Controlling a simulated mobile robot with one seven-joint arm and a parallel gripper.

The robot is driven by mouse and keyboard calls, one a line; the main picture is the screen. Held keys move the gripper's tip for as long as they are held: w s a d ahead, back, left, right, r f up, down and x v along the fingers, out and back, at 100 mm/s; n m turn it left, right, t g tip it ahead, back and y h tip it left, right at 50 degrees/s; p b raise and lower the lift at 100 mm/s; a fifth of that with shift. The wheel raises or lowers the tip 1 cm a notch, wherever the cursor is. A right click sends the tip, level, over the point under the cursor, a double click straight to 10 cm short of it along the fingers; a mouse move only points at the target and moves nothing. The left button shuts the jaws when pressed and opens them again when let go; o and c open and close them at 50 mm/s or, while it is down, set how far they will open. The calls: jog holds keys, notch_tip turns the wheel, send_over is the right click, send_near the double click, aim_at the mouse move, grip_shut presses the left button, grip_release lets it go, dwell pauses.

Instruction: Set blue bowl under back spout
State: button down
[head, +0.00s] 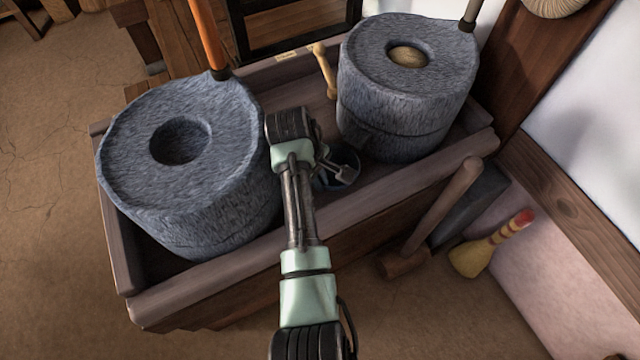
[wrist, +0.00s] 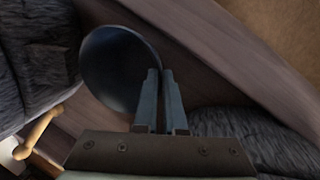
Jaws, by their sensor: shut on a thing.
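The dark blue bowl (head: 347,157) is in the wooden trough between the two stone querns, partly hidden behind my gripper (head: 343,175). In the wrist view the bowl (wrist: 112,70) fills the upper middle, and my gripper (wrist: 161,74) is shut on its near rim. I cannot tell whether the bowl touches the trough floor. The back quern (head: 390,95) stands to the right of the bowl; a small dark projection low on its near side (head: 366,136) looks like its spout. The front quern (head: 180,205) is to the left; its spout is not visible.
The wooden trough's near rim (head: 400,182) runs below my arm. A light wooden tool (head: 325,70) lies behind the bowl between the querns. A mallet (head: 440,215) and a small brush (head: 490,246) lean outside the trough at right. Open floor (head: 50,130) lies left.

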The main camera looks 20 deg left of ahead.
jog(key=shift+f, duration=0.3)
jog(key=c, duration=1.5)
grip_release()
jog(key=shift+f, duration=0.15)
jog(key=o, duration=0.5)
jog(key=p+v, duration=0.5)
jog(key=v, duration=0.7)
jog(key=shift+r, duration=0.2)
jog(key=shift+w, duration=0.1)
